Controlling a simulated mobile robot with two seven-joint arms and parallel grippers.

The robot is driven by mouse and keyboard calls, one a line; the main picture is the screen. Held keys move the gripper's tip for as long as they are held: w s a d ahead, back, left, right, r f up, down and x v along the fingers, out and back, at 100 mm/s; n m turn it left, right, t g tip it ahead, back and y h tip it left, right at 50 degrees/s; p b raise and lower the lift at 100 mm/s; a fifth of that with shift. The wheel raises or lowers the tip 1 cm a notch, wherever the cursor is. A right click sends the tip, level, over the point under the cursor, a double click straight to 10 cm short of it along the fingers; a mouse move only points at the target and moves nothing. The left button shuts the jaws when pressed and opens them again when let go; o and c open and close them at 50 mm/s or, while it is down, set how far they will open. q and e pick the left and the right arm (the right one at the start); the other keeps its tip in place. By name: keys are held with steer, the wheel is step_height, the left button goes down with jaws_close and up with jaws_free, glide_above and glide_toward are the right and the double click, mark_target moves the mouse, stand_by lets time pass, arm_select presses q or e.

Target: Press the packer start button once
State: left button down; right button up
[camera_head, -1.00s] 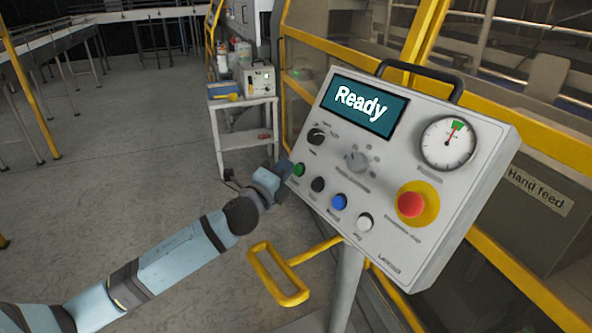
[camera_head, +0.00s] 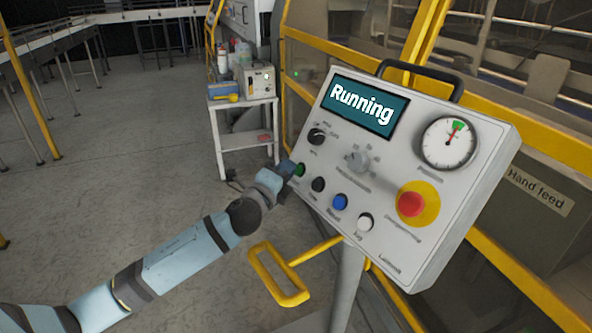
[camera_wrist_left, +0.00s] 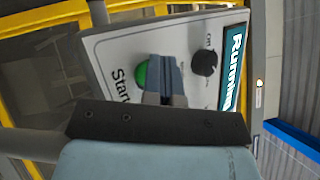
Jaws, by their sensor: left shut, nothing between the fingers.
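The green start button (camera_head: 300,171) sits at the left end of the button row on the grey control panel (camera_head: 398,250). The panel's display (camera_head: 364,105) reads "Running". My left gripper (camera_head: 288,169) is shut and empty, with its tips at the green button. In the left wrist view the shut fingers (camera_wrist_left: 165,75) cover part of the green button (camera_wrist_left: 141,75), beside the label "Start". I cannot tell whether the tips touch it. My right gripper is not in view.
Black (camera_head: 318,185), blue (camera_head: 339,202) and white (camera_head: 365,222) buttons continue the row. A red emergency stop (camera_head: 410,204) is to the right. Yellow guard frames are behind.

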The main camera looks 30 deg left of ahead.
arm_select(q)
steer(key=shift+s, duration=0.1)
steer(key=shift+s+a+r+p, duration=0.3)
steer(key=shift+s+r+p, duration=0.05)
steer(key=shift+s, duration=0.15)
stand_by(0.3)
steer(key=s, duration=0.1)
steer(key=s+a+r+p, duration=0.1)
steer(key=s+r+p, duration=0.1)
steer(key=s, duration=0.1)
steer(key=shift+a+r, duration=0.25)
steer(key=shift+a, duration=0.15)
stand_by(0.3)
stand_by(0.4)
